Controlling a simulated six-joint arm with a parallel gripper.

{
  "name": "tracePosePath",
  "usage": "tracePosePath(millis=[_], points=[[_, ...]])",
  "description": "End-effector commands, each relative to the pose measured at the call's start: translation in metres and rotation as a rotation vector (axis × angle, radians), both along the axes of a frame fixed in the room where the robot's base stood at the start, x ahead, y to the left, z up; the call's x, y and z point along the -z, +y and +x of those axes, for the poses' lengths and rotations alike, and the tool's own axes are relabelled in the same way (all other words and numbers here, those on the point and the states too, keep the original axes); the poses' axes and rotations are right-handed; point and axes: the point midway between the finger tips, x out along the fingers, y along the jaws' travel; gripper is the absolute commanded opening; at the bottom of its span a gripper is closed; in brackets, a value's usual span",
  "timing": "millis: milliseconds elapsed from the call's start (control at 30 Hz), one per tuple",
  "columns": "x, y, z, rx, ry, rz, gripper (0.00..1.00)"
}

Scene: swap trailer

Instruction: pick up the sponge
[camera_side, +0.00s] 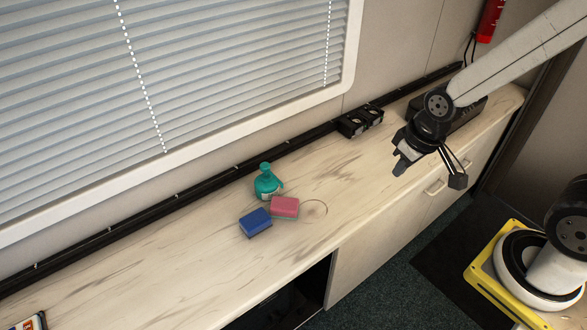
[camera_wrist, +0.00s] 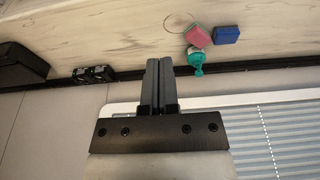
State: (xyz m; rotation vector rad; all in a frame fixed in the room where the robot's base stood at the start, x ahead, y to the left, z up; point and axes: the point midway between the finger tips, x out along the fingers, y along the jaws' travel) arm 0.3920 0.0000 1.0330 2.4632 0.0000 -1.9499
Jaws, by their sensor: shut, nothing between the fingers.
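A teal bottle (camera_side: 267,183) stands just behind the pink sponge. My gripper (camera_side: 401,170) is above the right part of the counter, well to the right of the sponges. Its two fingers (camera_wrist: 159,62) are together in the wrist view, with nothing between them.
A thin ring mark (camera_side: 314,209) is on the counter beside the pink sponge. A dark box (camera_side: 447,112) stands at the right end. Window blinds (camera_side: 150,70) rise behind. The counter between gripper and sponges is clear.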

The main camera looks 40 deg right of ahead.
Motion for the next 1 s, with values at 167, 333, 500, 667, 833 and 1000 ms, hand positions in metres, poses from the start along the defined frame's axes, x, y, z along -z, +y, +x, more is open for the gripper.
tracePosePath(millis=[167,333,500,667,833,1000], points=[[0.000,0.000,0.000,0.000,0.000,0.000,0.00],[0.000,0.000,0.000,0.000,0.000,0.000,0.44],[0.000,0.000,0.000,0.000,0.000,0.000,0.98],[0.000,0.000,0.000,0.000,0.000,0.000,1.00],[0.000,0.001,0.002,0.014,0.000,0.006,1.00],[0.004,0.005,0.014,0.102,0.006,0.045,1.00]])
